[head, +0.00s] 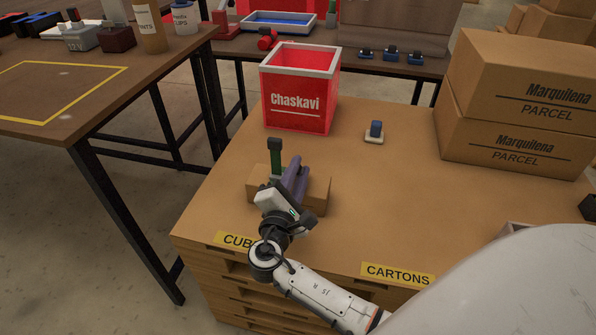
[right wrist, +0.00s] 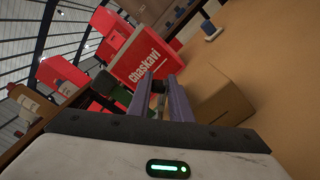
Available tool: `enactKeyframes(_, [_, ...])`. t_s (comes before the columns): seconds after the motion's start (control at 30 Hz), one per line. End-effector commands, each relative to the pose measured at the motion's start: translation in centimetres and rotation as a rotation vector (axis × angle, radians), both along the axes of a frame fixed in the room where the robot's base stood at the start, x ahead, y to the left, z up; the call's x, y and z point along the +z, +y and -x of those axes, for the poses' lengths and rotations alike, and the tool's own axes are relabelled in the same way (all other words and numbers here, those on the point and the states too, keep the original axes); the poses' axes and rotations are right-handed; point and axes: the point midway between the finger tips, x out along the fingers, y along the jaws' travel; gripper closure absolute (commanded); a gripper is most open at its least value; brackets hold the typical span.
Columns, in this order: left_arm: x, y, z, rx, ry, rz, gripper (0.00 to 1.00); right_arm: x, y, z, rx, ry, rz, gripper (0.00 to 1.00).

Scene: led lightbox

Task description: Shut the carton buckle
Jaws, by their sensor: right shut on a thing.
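A small brown carton (head: 318,188) lies on the tabletop near its left side, and it also shows in the right wrist view (right wrist: 224,98). A green upright piece with a dark top (head: 276,155) stands at the carton, left of my fingers, and looks like part of the carton buckle. My right gripper (head: 294,172) is over the carton, its purple fingers (right wrist: 160,92) closed on a small part of the buckle. The fingers hide most of what they hold. My left gripper is not in view.
A red Chaskavi box (head: 298,105) stands behind the carton. A small blue-topped item on a pale base (head: 375,133) sits to its right. Stacked Marquilena parcels (head: 520,90) fill the right side. The tabletop between (head: 390,190) is clear.

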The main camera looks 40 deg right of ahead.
Motion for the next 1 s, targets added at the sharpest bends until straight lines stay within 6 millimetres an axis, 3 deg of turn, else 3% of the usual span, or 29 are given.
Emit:
enactKeyframes(0.07, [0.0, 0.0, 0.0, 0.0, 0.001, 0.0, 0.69, 0.3, 0.0, -0.1, 0.0, -0.005, 0.002, 1.0])
enactKeyframes(0.1, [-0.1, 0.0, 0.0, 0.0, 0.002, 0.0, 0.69, 0.3, 0.0, -0.1, 0.0, -0.005, 0.002, 0.78])
enactKeyframes(0.2, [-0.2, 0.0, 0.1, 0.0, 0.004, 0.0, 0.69, 0.2, 0.0, -0.1, 0.0, -0.003, 0.002, 0.66])
enactKeyframes(0.53, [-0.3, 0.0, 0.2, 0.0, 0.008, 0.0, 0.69, 0.0, 0.4, 0.3, 0.001, 0.0, 0.001, 0.66])
enactKeyframes(1.0, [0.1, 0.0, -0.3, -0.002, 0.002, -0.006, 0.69, 0.1, 5.4, 4.5, 0.001, -0.001, 0.0, 0.66])
